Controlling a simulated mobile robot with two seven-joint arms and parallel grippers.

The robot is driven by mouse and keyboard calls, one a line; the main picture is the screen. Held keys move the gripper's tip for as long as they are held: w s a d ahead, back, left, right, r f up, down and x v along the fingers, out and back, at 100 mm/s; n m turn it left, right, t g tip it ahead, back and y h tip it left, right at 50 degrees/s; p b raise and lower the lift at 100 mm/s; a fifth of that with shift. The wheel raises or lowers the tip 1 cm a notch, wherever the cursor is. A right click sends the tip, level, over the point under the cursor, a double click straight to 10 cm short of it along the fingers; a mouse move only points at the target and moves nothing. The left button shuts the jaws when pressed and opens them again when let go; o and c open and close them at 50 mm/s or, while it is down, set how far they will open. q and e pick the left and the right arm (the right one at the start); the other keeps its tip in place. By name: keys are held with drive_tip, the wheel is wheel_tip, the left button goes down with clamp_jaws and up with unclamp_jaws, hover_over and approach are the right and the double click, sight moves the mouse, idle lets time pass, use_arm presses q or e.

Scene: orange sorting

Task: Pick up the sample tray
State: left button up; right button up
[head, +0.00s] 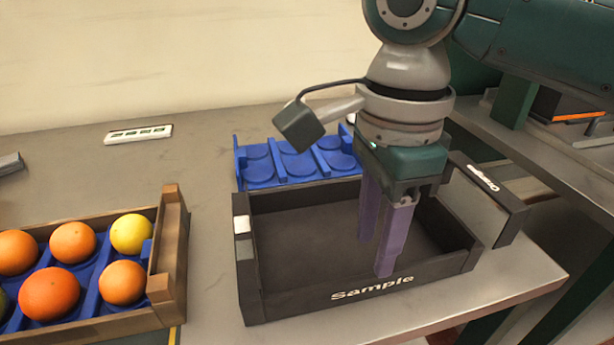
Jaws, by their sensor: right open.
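The sample tray (365,303) is a black, open box with "Sample" in white on its front wall. It stands on the grey table, right of the middle in the head view, and looks empty where I can see inside. My right gripper (376,258) points down over the tray with its two purple fingers apart and nothing between them. The fingertips overlap the tray's interior and front wall in the picture; I cannot tell whether they touch it. My right wrist hides part of the tray's back right. My left gripper is not in view.
A wooden crate (172,255) with a blue insert holding several oranges and a yellow fruit (131,234) stands at the left. An empty blue moulded tray (258,172) lies behind the sample tray. A white label strip (138,134) lies farther back. Table between crate and tray is clear.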

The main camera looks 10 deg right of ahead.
sight(374, 278)
drive_tip(key=f, duration=0.4)
drive_tip(key=f+b, duration=0.1)
drive_tip(key=f, duration=0.1)
drive_tip(key=shift+s+d+f, duration=0.25)
drive_tip(key=shift+s, duration=0.05)
clamp_jaws()
idle(1.1)
